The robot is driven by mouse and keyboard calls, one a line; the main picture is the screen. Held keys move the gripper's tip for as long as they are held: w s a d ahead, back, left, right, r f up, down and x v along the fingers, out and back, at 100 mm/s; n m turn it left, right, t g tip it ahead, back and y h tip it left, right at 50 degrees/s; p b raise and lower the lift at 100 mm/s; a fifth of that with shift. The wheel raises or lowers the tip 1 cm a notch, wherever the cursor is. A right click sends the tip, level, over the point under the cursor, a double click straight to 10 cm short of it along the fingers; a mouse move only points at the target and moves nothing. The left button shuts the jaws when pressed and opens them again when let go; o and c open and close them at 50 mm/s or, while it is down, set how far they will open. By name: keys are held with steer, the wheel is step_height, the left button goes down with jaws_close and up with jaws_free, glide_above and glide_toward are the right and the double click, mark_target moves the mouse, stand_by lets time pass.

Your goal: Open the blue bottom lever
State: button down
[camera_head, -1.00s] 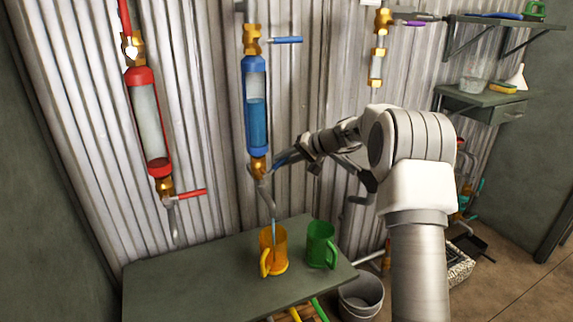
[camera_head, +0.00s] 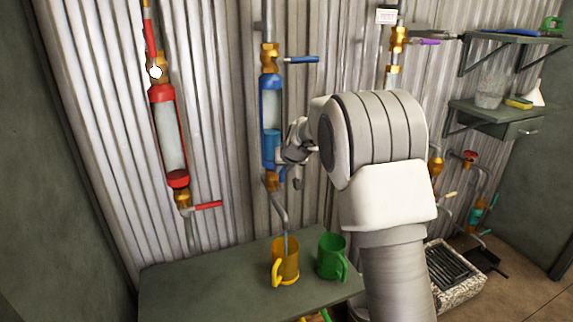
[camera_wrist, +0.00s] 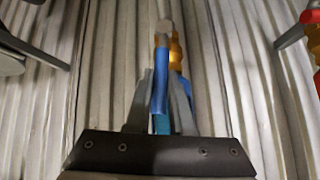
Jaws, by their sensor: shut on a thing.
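The blue bottom lever (camera_wrist: 160,85) runs between the fingers of my gripper (camera_wrist: 162,95) in the wrist view, and the gripper is shut on it. In the head view my gripper (camera_head: 286,174) is at the brass bottom valve (camera_head: 271,181), under the blue sight tube (camera_head: 270,120); my gripper and wrist hide most of the lever. The tube is partly filled with blue liquid. A thin stream (camera_head: 286,245) runs from the bent spout (camera_head: 279,207) into the orange mug (camera_head: 286,262).
A green mug (camera_head: 331,258) stands right of the orange one on the table (camera_head: 210,285). A blue top lever (camera_head: 302,59) is above. The red tube (camera_head: 168,135) with its red bottom lever (camera_head: 208,205) is left. Shelves (camera_head: 510,38) are right.

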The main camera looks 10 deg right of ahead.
steer(key=shift+s+a+h, duration=0.1)
steer(key=shift+a+h, duration=0.15)
steer(key=shift+h, duration=0.05)
stand_by(0.4)
steer(key=c, duration=0.8)
jaws_free()
steer(key=p+v, duration=0.3)
steer(key=v, duration=1.4)
steer(key=shift+s+d+p, duration=0.1)
steer(key=shift+s+p, duration=0.15)
steer(key=shift+p, duration=0.15)
